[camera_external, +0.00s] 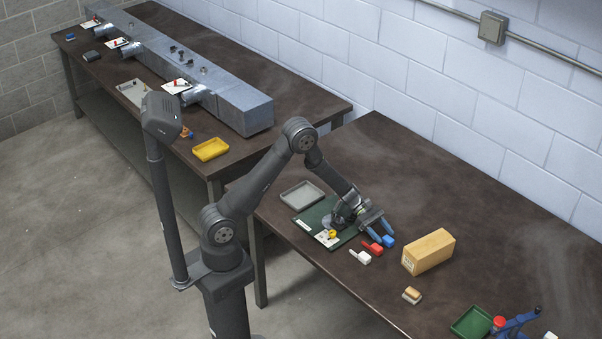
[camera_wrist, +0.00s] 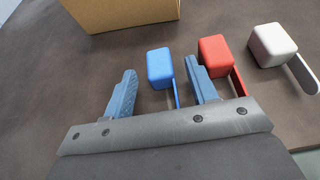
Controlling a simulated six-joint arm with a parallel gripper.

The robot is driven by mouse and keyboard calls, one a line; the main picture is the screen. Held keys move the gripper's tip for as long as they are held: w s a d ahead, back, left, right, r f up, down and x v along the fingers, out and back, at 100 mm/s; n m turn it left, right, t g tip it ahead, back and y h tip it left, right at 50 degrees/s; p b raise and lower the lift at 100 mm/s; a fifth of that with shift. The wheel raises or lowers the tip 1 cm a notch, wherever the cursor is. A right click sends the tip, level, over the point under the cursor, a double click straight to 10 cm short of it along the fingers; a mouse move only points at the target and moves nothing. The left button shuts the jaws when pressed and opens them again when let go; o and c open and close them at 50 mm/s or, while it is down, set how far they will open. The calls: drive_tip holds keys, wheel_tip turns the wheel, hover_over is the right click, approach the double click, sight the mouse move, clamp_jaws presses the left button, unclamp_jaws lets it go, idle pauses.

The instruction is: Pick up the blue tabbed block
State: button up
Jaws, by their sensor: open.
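The blue tabbed block (camera_external: 389,241) lies on the brown table, to the right of the red block in the external view. In the wrist view the blue block (camera_wrist: 160,67) sits ahead of and between the fingertips, with its thin tab pointing back toward my gripper. My gripper (camera_wrist: 162,86) is open and empty, its two blue fingers apart. The right finger is close to the tab; I cannot tell if they touch. In the external view my gripper (camera_external: 379,229) is low over the table beside the blocks.
A red tabbed block (camera_wrist: 215,56) is just right of my right finger, and a white one (camera_wrist: 272,45) is farther right. A cardboard box (camera_external: 428,251) stands close by. A dark green mat (camera_external: 314,214), a grey tray (camera_external: 302,195) and a green tray (camera_external: 470,322) are on the table.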

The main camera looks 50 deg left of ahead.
drive_tip(key=shift+x, duration=0.95)
drive_tip(key=c, duration=1.1)
drive_tip(key=shift+r, duration=0.1)
